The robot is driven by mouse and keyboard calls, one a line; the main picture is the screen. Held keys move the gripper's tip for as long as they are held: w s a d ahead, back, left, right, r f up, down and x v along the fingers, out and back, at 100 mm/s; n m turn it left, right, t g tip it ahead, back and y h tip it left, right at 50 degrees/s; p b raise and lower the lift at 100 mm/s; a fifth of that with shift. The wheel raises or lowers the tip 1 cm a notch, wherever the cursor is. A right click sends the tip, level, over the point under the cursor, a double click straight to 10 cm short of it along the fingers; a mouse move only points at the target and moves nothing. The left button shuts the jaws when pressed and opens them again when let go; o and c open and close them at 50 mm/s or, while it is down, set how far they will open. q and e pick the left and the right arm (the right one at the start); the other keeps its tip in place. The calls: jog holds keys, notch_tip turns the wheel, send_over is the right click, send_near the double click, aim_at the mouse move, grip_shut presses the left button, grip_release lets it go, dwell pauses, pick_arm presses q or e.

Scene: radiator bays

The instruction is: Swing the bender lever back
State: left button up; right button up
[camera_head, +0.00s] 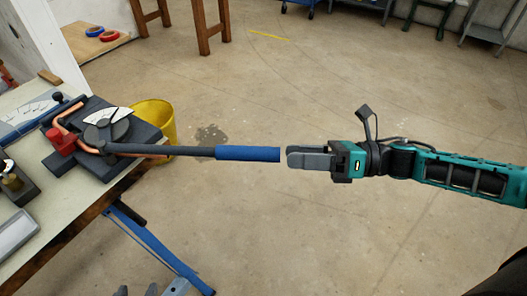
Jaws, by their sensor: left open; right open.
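The bender (88,128) is a dark block with a round former and a white dial, mounted on the bench at the left. A copper pipe (56,137) runs bent around it. Its long dark lever (180,150) points right, out past the bench edge, and ends in a blue grip (247,154). My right gripper (290,159) comes from the right, in line with the grip. Its fingertips are just beyond the grip's end, with a small apparent gap; it is open and empty. My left gripper (164,287) shows only its grey fingertips at the bottom edge, open and empty, well below the lever.
The bench (60,215) fills the left, with a red block (61,141), a grey tray (15,233) and blue legs (155,245). A yellow bucket (155,120) stands behind the lever. The concrete floor around the lever is mostly clear.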

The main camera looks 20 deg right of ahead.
aim_at(264, 155)
jog(key=x, duration=0.7)
jog(key=shift+w+a+p, duration=0.15)
jog(key=shift+p, duration=0.25)
jog(key=shift+c, duration=0.2)
grip_shut()
